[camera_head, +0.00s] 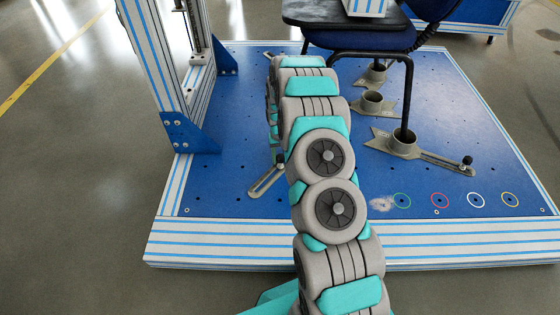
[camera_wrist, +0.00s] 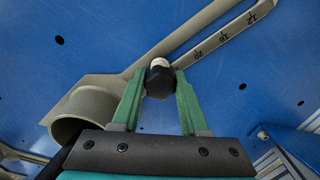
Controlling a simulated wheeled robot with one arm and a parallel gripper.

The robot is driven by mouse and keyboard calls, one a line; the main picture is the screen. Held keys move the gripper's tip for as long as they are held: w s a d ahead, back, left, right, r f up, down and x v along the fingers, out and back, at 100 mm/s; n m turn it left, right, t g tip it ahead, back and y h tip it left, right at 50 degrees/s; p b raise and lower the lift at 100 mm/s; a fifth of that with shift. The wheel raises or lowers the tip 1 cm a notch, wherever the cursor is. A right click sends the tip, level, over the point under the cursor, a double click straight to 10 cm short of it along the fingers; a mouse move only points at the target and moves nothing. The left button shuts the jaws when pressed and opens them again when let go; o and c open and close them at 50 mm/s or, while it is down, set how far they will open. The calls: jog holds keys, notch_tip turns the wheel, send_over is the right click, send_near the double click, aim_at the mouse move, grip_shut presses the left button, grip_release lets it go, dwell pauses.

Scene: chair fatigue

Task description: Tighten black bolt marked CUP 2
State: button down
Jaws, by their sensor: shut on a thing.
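The bolt sits at a long slotted bar (camera_wrist: 223,44) marked with numbers. The bar joins a grey-beige cup (camera_wrist: 78,117) at the lower left. No "CUP 2" label can be read. In the head view, the slotted bar (camera_head: 266,181) shows left of my arm, over the blue plate. My arm hides the cup and most of the gripper there.
A chair (camera_head: 360,40) stands on the blue platform (camera_head: 235,180), with cups (camera_head: 403,142) around its feet. Another black bolt (camera_head: 467,162) sits on a bar at right. A striped upright frame (camera_head: 150,60) stands close at left. Coloured rings (camera_head: 440,200) mark the clear front right area.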

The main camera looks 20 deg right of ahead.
jog(key=shift+r+m+p, duration=0.1)
jog(key=shift+m+p, duration=0.25)
jog(key=shift+m, duration=1.65)
jog(key=shift+c, duration=2.2)
grip_release()
jog(key=n, duration=0.3)
jog(key=shift+n, duration=0.5)
